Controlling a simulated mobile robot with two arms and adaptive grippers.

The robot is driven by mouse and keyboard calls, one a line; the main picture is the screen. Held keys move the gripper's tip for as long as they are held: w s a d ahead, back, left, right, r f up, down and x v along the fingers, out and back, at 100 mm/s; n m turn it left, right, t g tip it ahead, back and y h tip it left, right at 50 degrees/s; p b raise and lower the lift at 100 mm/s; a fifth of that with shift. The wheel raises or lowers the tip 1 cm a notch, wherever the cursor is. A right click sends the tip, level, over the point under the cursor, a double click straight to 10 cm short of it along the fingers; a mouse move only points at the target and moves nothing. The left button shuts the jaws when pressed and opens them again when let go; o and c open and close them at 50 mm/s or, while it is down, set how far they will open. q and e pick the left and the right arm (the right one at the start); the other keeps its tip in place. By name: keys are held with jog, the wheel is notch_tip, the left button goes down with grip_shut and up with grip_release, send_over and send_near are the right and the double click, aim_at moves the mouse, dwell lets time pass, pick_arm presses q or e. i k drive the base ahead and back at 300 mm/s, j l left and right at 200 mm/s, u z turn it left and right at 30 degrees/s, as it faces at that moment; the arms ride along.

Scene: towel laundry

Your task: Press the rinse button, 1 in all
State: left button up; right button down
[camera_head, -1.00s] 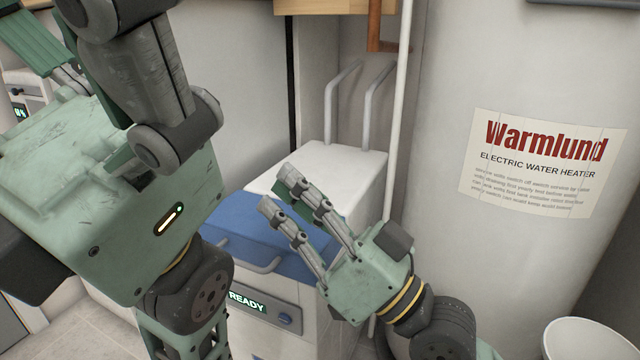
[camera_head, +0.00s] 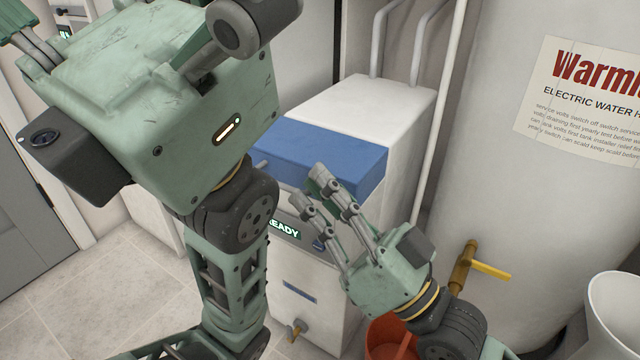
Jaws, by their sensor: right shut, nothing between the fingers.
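My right gripper (camera_head: 310,187) is shut and empty. Its fingertips overlap the machine's front in the picture, above the button; I see no contact with the button. My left gripper (camera_head: 150,100) is large at the upper left, its fingertips cut off.
A white water heater (camera_head: 500,165) with a brass, yellow-handled valve (camera_head: 470,264) stands at right. A red bucket (camera_head: 385,340) is below my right gripper. A white bin (camera_head: 615,310) stands at lower right. A brass tap (camera_head: 296,330) sits low on the machine. Tiled floor is free at left.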

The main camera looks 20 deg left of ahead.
aim_at(317, 245)
jog(key=l, duration=0.2)
jog(key=k+l, duration=0.15)
jog(key=k, duration=0.35)
jog(key=k+l, duration=0.1)
jog(key=k, duration=0.4)
